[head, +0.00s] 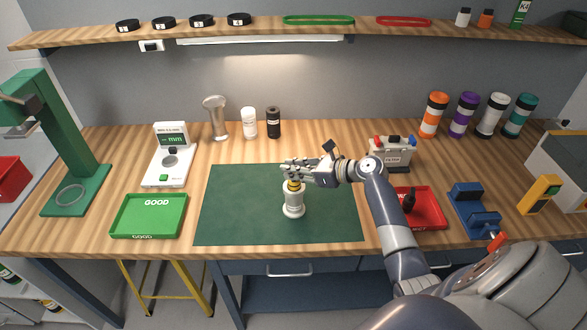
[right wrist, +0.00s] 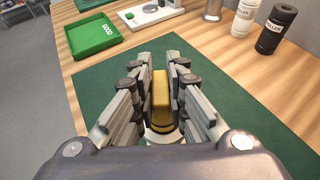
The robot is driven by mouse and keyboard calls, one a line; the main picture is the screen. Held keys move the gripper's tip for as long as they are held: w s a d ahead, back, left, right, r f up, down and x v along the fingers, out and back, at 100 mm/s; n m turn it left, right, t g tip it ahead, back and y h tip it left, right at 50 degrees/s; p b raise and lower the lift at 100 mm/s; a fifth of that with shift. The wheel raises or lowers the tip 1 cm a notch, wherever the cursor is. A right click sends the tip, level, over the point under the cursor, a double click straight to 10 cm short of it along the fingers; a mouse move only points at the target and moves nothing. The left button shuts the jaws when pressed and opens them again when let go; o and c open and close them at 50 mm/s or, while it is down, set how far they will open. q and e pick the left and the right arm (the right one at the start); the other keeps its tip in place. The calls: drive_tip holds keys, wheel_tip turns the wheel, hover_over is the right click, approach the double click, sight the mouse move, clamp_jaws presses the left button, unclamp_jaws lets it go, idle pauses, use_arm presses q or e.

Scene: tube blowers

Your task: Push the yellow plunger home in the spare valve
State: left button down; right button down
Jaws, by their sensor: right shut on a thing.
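A pale, upright valve (head: 293,206) stands on the dark green mat (head: 228,215), near its middle. Its yellow plunger (head: 294,187) shows with dark bands at the top of the valve, just under my right gripper (head: 288,172). In the right wrist view the yellow plunger (right wrist: 161,92) lies between the two fingers of the right gripper (right wrist: 158,75), which are closed on it. A pale rim of the valve (right wrist: 160,141) shows below it. The fingers hide part of the plunger, so how far it sticks out is hard to tell. My left gripper is not in view.
A green GOOD tray (head: 149,232) and a white gauge (head: 166,178) stand left of the mat. A red tray (head: 432,213) with a dark item and a blue vise (head: 474,222) are at the right. Bottles line the back. The mat around the valve is clear.

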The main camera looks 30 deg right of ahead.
drive_tip(key=shift+f+b, duration=0.75)
drive_tip(key=shift+f, duration=1.05)
drive_tip(key=c, duration=1.5)
unclamp_jaws()
drive_tip(key=shift+s+d, duration=0.1)
drive_tip(key=v, duration=1.1)
drive_tip(key=shift+s+r, duration=0.25)
drive_tip(key=shift+s, duration=0.1)
